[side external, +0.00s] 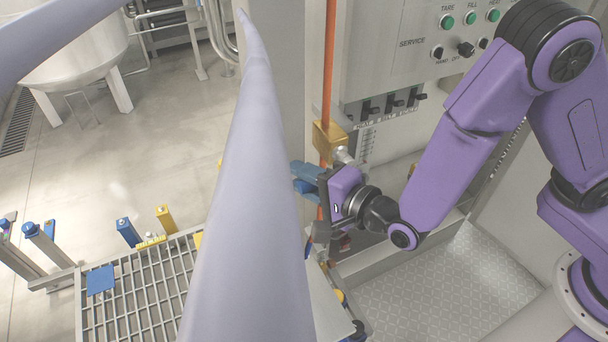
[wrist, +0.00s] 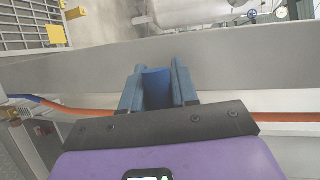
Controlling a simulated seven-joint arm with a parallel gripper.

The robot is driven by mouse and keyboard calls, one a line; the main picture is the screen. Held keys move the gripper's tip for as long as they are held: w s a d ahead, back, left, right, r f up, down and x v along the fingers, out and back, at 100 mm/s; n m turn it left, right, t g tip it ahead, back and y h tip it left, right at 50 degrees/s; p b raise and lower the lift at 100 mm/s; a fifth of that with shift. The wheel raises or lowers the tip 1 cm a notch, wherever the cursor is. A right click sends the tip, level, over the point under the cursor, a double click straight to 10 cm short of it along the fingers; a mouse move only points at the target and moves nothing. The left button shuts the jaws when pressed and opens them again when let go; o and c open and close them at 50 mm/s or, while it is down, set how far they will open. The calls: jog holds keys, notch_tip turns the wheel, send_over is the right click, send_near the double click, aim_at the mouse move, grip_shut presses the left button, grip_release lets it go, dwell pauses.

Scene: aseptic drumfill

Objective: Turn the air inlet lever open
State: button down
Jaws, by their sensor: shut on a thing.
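My gripper (side external: 304,178) is at the orange air line (side external: 328,62), just below a brass-coloured valve block (side external: 326,138). In the wrist view, my blue-grey fingers (wrist: 157,75) are shut on a blue rounded piece (wrist: 157,92), which looks like the grip of the air inlet lever. The rest of the lever and its pivot are hidden behind the gripper. In the side view, the large pale bar in the foreground hides what lies just left of the fingertips. The lever's angle cannot be told.
A control panel (side external: 420,48) with green buttons and black switches is above my gripper. A grey post (wrist: 240,52) crosses close beyond the fingertips in the wrist view. A grated platform (side external: 150,290) with blue and yellow parts is at lower left.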

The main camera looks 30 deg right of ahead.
jog(key=shift+d+f+n+g+h, duration=0.15)
jog(key=shift+f+n+h, duration=0.1)
jog(key=shift+f+n, duration=0.3)
jog(key=shift+d+f+n+g+h, duration=0.15)
jog(key=shift+f+n+h, duration=0.1)
jog(key=shift+f+n, duration=0.3)
jog(key=d+f+n+h, duration=0.5)
jog(key=d+n+h, duration=0.2)
jog(key=d+n, duration=0.1)
jog(key=shift+f+n, duration=0.2)
jog(key=shift+n, duration=0.5)
jog(key=shift+d+h, duration=0.1)
jog(key=shift+h, duration=0.2)
jog(key=c, duration=0.9)
grip_release()
jog(key=shift+c, duration=0.2)
